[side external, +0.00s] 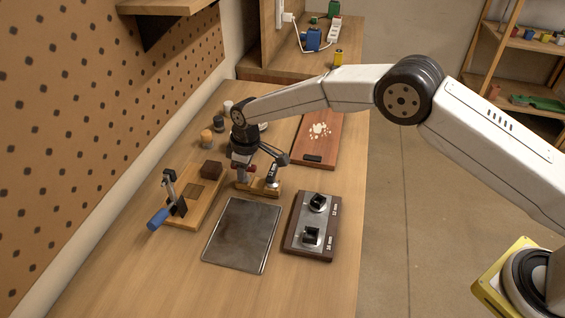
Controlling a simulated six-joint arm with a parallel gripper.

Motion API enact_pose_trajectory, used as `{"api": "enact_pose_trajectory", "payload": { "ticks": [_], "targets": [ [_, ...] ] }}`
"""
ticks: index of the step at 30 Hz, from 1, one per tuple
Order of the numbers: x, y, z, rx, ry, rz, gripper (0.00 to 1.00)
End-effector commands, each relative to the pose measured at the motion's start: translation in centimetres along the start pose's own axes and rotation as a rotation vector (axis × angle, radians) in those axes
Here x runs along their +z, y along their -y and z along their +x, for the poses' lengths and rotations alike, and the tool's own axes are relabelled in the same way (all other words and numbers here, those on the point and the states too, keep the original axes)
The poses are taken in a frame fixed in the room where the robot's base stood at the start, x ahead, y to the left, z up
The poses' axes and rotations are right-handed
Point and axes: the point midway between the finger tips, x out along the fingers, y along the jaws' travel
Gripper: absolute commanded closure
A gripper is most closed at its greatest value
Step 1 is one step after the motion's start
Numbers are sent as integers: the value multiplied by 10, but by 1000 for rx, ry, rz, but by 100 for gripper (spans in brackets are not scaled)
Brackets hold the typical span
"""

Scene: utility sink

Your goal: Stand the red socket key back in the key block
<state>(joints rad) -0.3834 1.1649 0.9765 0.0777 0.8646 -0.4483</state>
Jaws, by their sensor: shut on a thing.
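My gripper (246,170) is shut over the left part of a low wooden key block (257,188) on the bench. It is shut on the red socket key (251,168), of which only small red patches show between the dark gripper parts. The key's lower end is hard to make out, so I cannot tell whether it is in the block or just above it. A dark and silver key (271,177) stands upright at the right end of the block.
A dark metal plate (241,236) lies in front of the block. A board with two black sockets (311,226) is to the right. A wooden board with a blue-handled clamp (158,219) is to the left. Small jars (207,137) and a red-brown board (318,139) are behind.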

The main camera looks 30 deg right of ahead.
Motion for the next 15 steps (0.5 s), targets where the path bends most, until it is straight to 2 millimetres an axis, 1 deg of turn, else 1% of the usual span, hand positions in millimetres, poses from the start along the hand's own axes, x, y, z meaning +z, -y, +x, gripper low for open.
{"api": "enact_pose_trajectory", "payload": {
  "ticks": [1, 2, 3, 4, 5, 15],
  "targets": [
    [0, 0, 0, 0, -1, 0, 71],
    [0, 0, 0, 0, -1, 0, 62],
    [0, 0, 0, 0, -1, 0, 49],
    [0, 0, 0, 0, -1, 0, 39],
    [0, 0, 0, 0, -1, 0, 33],
    [0, 0, -1, 0, -1, 0, 33]
  ]
}}
